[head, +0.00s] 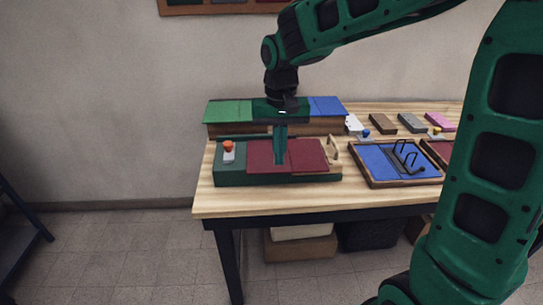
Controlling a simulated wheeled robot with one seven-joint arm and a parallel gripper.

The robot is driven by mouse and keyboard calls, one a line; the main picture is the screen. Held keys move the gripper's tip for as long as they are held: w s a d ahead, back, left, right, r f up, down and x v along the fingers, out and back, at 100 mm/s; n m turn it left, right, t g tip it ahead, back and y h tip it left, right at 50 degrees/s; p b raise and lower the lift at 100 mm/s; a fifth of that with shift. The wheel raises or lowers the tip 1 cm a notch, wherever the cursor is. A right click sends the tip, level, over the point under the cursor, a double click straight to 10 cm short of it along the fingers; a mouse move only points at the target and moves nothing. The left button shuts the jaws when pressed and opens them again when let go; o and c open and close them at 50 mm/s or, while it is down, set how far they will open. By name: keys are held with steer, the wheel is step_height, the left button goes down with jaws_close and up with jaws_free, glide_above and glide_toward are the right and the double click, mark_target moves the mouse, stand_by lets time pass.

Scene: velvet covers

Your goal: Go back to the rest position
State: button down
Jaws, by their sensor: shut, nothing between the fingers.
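My gripper (280,157) points straight down over the dark red velvet panels of a green box (278,179) near the table's left end. Its fingers are together with nothing between them. I cannot tell whether the fingertips touch the red cover (308,155) or hover just above it. My green arm reaches in from the right and hides part of the raised rack (230,110) behind the box.
The wooden table (250,207) stands against a grey wall. A white object with an orange top (228,152) stands at the box's left. A blue-lined tray (375,165) lies to the right, with several small blocks (383,123) behind it.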

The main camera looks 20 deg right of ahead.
steer(key=s+d+r+m, duration=0.2)
steer(key=s+d, duration=0.8)
steer(key=d, duration=0.5)
steer(key=s+d+f+m, duration=0.1)
steer(key=s+d, duration=0.2)
steer(key=s, duration=0.5)
steer(key=s+d+f+m, duration=0.1)
steer(key=s+d, duration=0.3)
steer(key=s, duration=0.4)
steer(key=shift+d+f, duration=0.2)
steer(key=shift+f, duration=0.4)
steer(key=shift+w+f, duration=0.25)
steer(key=shift+w, duration=0.35)
